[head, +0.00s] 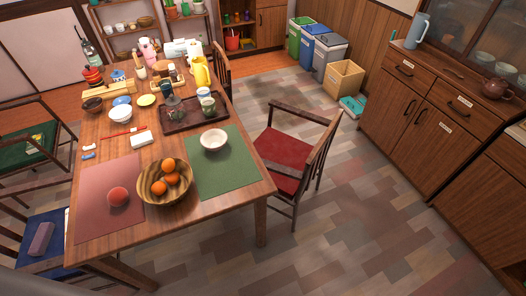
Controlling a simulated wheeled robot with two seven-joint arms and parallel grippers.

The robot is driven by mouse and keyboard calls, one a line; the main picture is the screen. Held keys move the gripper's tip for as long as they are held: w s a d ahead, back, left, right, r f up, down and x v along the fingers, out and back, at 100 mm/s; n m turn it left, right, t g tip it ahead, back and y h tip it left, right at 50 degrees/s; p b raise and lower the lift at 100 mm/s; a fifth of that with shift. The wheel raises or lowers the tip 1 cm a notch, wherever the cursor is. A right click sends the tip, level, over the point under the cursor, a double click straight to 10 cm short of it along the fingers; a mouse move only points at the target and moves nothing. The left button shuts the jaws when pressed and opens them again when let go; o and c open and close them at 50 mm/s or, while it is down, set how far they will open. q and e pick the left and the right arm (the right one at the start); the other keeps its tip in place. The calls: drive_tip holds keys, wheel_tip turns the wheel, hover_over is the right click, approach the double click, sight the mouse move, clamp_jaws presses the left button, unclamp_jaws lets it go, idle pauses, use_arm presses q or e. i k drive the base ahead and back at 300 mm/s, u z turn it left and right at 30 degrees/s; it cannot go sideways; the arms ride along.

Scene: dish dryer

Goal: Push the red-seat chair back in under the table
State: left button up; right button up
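The red-seat chair (283,161) stands at the right side of the wooden dining table (227,205). Its dark wooden frame and slatted back face right, and its red seat faces the table. The front of the seat is close to the table's right edge, while most of the seat and the back stand clear of the tabletop. I cannot tell whether any part of the seat is under the table. Neither of my grippers shows in the head view.
The table carries a fruit bowl (152,194), a white bowl (213,140), a dark tray (188,124) and other tableware. A green-seat chair (30,143) and a blue-seat chair (45,238) stand left. Cabinets (425,115) line the right; floor between is clear. A cardboard box (344,78) stands behind.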

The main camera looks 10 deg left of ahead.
sight(291, 163)
drive_tip(key=k, duration=0.5)
drive_tip(key=u, duration=0.9)
drive_tip(key=i, duration=0.8)
drive_tip(key=z, duration=1.7)
